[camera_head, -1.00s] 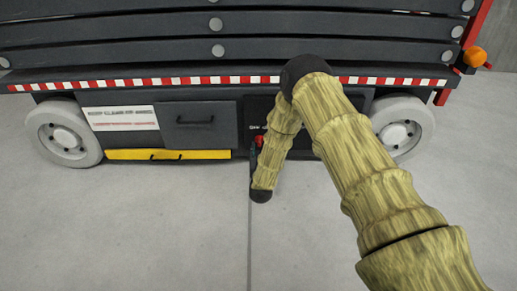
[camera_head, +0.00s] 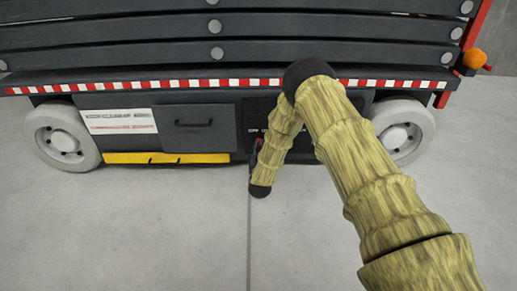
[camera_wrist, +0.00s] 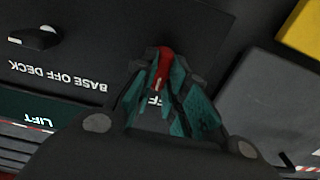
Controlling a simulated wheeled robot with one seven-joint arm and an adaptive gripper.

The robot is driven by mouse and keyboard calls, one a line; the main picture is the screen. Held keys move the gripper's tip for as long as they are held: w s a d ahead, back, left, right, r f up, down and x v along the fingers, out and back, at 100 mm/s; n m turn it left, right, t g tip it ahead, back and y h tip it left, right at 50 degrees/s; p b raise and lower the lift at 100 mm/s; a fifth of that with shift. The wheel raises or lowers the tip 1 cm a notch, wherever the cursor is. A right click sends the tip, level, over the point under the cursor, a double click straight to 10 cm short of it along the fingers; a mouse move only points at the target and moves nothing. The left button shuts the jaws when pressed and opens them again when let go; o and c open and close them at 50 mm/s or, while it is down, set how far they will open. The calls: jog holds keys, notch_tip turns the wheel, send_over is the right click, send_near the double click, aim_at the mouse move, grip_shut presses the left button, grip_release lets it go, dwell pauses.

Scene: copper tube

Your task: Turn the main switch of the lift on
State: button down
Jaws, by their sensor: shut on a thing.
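The red main switch (camera_wrist: 163,66) is on the lift's dark panel, at the top centre of the wrist view. My gripper (camera_wrist: 164,58) has its teal-lined fingers on either side of the switch, closed on it. An "OFF" type label below the switch is partly hidden by the fingers. In the head view the lift (camera_head: 200,90) stands ahead, and my gripper (camera_head: 256,150) is at its lower panel, mostly behind my wrist. The switch's exact angle is hard to read.
A black knob (camera_wrist: 37,38) marked "BASE OFF DECK" sits left of the switch in the wrist view. A grey box (camera_wrist: 270,100) and a yellow part (camera_wrist: 302,28) are at the right. White wheels (camera_head: 62,135) flank the panel; the floor is clear.

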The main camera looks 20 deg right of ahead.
jog(key=shift+r+m+p, duration=0.1)
jog(key=shift+m+p, duration=0.2)
jog(key=shift+p, duration=0.15)
jog(key=m+p, duration=0.3)
jog(key=shift+d+m, duration=0.1)
jog(key=shift+m, duration=0.3)
jog(key=shift+f+m+p, duration=0.15)
jog(key=shift+m+p, duration=0.65)
jog(key=shift+m, duration=1.05)
jog(key=shift+f+m+p, duration=0.1)
jog(key=shift+m+p, duration=0.65)
jog(key=shift+m, duration=1.1)
jog(key=c, duration=1.4)
grip_release()
jog(key=shift+d, duration=0.1)
jog(key=shift+c, duration=0.2)
